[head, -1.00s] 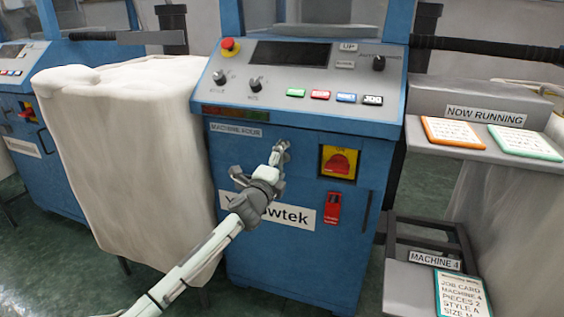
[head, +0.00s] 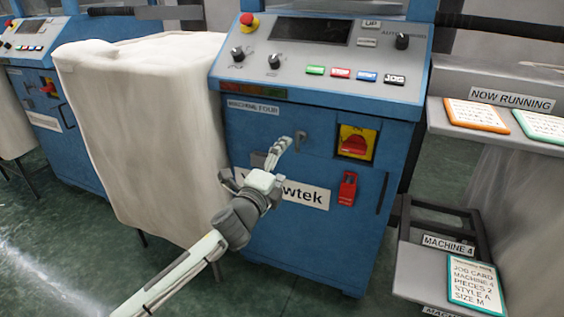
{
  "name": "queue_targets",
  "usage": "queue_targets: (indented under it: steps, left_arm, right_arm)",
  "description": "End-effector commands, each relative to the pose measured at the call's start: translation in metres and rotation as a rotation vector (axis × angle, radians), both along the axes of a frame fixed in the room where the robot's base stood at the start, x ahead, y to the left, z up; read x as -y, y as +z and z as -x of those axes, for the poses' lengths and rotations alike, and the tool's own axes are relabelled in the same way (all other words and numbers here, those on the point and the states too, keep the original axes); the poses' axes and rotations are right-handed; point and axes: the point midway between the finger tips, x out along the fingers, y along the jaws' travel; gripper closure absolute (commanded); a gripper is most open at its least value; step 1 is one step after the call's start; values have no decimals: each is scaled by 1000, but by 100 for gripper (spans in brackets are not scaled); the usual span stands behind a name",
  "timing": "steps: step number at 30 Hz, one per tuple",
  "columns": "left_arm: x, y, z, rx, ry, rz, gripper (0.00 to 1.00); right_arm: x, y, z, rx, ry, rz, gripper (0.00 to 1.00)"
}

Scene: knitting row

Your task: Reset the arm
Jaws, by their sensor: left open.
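My left arm reaches in from the bottom left. My left gripper (head: 279,146) is open and empty in front of the blue front of machine four (head: 262,218), below its button panel. It overlaps part of the "…wtek" label (head: 308,195). I cannot tell whether it touches the machine. A small grey handle or latch (head: 301,138) is just right of the fingertips. A red and yellow rotary switch (head: 355,143) is further right, with a red tag (head: 347,188) below it. My right gripper is not in view.
The sloped panel holds a red emergency stop (head: 248,22), a dark screen (head: 311,31), knobs and coloured buttons (head: 341,72). A cream fabric-covered bin (head: 140,130) stands close on the left. A shelf (head: 450,125) with job cards is on the right. Green floor shows in front.

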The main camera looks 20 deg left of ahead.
Motion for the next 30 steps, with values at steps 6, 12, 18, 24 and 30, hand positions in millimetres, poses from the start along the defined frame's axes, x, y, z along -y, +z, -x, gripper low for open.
queue_targets:
  steps: [6,12,18,24,30]
  left_arm:
    - [0,0,0,0,0,0,13]
    - [-2,-6,2,-16,11,21,13]
    - [-26,-81,42,-226,166,317,13]
    - [-48,-196,141,-541,483,743,13]
    - [-48,-274,258,-789,821,1053,13]
  right_arm:
    - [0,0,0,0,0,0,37]
    - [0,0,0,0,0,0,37]
    - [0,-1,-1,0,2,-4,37]
    - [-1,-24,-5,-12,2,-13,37]
    - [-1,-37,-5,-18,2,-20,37]
